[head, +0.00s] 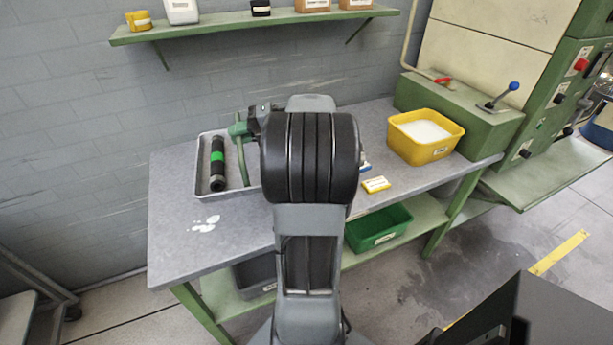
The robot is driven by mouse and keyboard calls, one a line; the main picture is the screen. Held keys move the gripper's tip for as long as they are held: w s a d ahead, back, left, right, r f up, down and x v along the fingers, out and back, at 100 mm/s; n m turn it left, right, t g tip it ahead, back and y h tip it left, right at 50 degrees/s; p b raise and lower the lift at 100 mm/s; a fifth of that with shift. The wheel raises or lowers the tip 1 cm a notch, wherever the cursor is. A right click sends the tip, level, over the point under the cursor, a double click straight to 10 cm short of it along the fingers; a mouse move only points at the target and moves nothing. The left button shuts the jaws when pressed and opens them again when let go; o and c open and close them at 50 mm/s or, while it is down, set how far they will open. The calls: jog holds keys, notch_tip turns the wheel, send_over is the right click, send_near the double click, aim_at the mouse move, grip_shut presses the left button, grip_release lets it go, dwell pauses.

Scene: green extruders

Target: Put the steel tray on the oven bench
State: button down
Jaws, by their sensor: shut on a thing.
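The steel tray (203,187) is a shallow grey tray at the left back of the grey-topped bench (178,232). A black roller with a green band (217,165) lies in its left part. A thin green bar (240,160) rises over the tray like a handle, with a thicker green piece at its top. My gripper (250,126) shows only in part beside my dark wrist, at the top of this green bar, and is shut on it. My arm hides the fingertips and the tray's right part. I cannot tell whether the tray touches the bench top.
A yellow bin with white contents (444,150) and a small yellow-white box (376,184) stand on the bench's right half. A green bin (385,235) is on the lower shelf. A wall shelf (200,31) hangs above. A green machine (465,115) with a blue-knobbed lever stands right.

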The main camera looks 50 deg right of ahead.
aim_at(204, 168)
jog(key=shift+n+g+y, duration=0.8)
jog(key=shift+n+y, duration=0.1)
jog(key=a+f+b, duration=0.1)
jog(key=s+a+f, duration=0.1)
jog(key=f, duration=0.1)
jog(key=shift+a+f+b, duration=0.15)
jog(key=shift+a+b, duration=0.1)
jog(key=shift+b, duration=0.1)
jog(key=w+a+f, duration=0.1)
jog(key=w, duration=0.1)
jog(key=w+a+f+b, duration=0.1)
jog(key=w+a, duration=0.1)
jog(key=w, duration=0.1)
jog(key=w+a+f, duration=0.2)
jog(key=shift+w+a+f, duration=0.1)
jog(key=shift+w+a, duration=0.05)
jog(key=shift+w, duration=0.2)
jog(key=shift+w+a+f+b, duration=0.35)
jog(key=shift+w+f, duration=0.3)
jog(key=shift+f, duration=0.8)
jog(key=shift+w+a+f+b, duration=0.3)
jog(key=shift+w+a+f, duration=0.25)
jog(key=shift+f, duration=0.9)
jog(key=shift+w+a+f+b, duration=0.3)
jog(key=shift+w+f, duration=0.45)
jog(key=shift+f, duration=0.7)
